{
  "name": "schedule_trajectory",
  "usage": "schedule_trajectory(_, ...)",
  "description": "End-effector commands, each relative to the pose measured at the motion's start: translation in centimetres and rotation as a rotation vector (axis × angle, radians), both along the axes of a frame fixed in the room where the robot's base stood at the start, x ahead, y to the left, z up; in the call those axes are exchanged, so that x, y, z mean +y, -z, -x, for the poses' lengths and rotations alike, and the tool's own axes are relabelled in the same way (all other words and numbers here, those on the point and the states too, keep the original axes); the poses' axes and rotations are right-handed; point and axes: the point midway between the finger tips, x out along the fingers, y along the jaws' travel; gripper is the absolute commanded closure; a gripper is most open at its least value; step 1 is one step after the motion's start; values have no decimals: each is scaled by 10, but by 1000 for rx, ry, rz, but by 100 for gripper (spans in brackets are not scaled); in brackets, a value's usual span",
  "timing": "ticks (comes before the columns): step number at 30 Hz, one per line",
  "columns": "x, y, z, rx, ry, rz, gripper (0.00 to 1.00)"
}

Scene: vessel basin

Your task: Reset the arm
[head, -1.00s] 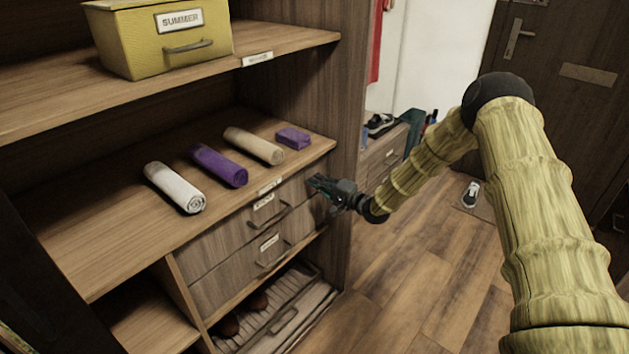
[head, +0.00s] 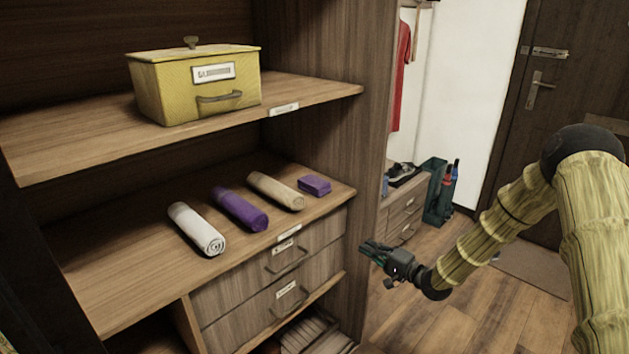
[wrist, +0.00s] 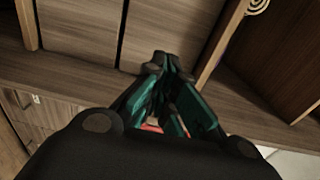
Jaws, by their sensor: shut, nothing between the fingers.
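My gripper (head: 374,252) is in front of the right side panel of the shelf unit (head: 335,150) in the head view, just right of the two drawers. Its fingers are together and nothing is held. In the wrist view the green-sided fingers of my gripper (wrist: 168,65) meet at their tips, with wooden panels behind them. My arm reaches in from the right side of the head view.
A lidded yellow box (head: 190,95) stands on the upper shelf. A white roll (head: 196,228), a purple roll (head: 240,209), a beige roll (head: 276,191) and a folded purple cloth (head: 314,185) lie below. Drawers (head: 285,258) have protruding handles. Floor (head: 400,320) is free at right.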

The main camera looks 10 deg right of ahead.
Motion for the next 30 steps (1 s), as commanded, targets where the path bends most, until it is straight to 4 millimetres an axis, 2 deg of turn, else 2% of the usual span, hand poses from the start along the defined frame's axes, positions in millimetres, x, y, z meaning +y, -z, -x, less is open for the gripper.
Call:
schedule_trajectory(5,31,43,35,77,28,145,100)
schedule_trajectory(8,52,80,72,147,36,287,100)
schedule_trajectory(12,72,127,135,251,10,498,100)
schedule_trajectory(14,78,144,165,296,-15,588,100)
schedule_trajectory(18,86,175,239,398,-99,790,100)
schedule_trajectory(23,85,195,329,508,-237,1005,100)
schedule_trajectory(24,83,198,352,537,-278,1054,100)
schedule_trajectory(30,69,195,460,656,-495,1268,100)
